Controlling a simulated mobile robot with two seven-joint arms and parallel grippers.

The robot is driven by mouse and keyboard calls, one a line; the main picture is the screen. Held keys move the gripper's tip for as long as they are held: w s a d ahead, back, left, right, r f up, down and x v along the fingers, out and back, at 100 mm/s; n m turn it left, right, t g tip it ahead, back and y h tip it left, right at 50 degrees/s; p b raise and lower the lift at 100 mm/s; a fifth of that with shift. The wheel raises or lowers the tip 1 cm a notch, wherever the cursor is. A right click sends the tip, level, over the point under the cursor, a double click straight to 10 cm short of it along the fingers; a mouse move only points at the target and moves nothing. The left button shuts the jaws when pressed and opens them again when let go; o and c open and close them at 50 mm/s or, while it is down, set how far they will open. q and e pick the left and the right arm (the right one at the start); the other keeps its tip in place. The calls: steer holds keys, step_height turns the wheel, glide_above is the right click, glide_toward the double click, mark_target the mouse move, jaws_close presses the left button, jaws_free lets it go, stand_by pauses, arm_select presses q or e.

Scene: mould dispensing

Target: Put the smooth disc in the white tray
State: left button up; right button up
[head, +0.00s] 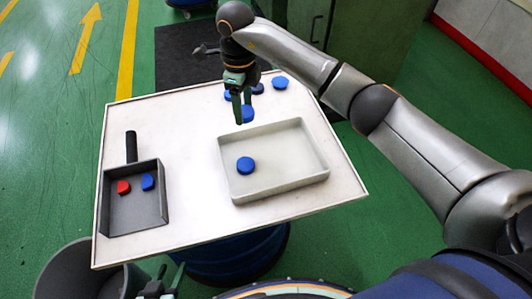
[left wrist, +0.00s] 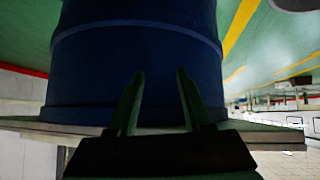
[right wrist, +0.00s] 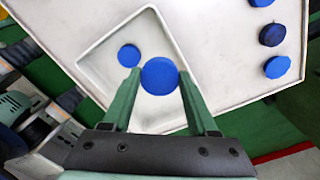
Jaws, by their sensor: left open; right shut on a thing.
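My right gripper (head: 241,108) is shut on a blue disc (head: 247,114), which also shows between the fingertips in the right wrist view (right wrist: 159,76). The held disc's visible face looks round and plain. In the head view it is just behind the far wall of the white tray (head: 290,150), apparently above the table. Another blue disc (head: 246,165) lies inside the tray toward its left side. My left gripper (head: 163,285) is low at the near table edge; the left wrist view shows its fingers (left wrist: 158,85) apart and empty.
Several blue discs, one darker (right wrist: 272,34), lie on the white table (head: 190,130) behind the tray. A dark grey handled pan (head: 135,215) at left holds a red piece (head: 123,187) and a blue piece (head: 147,182). A blue drum (left wrist: 135,50) stands beneath the table.

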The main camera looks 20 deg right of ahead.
steer(key=shift+w+a+r+m, duration=0.35)
steer(key=shift+w+m, duration=0.2)
steer(key=shift+m, duration=0.15)
steer(key=s+d+f+p, duration=0.1)
steer(key=s+d+f, duration=0.35)
steer(key=d, duration=0.35)
glide_above(291, 155)
steer(key=f, duration=0.4)
steer(key=shift+w+a+f+p, duration=0.15)
steer(key=shift+a+f+p, duration=0.1)
steer(key=shift+p, duration=0.1)
steer(key=shift+s+d+f, duration=0.2)
steer(key=shift+d+f, duration=0.05)
steer(key=shift+f, duration=1.7)
steer(key=shift+f, duration=0.2)
steer(key=o, duration=1.3)
steer(key=shift+o, duration=0.2)
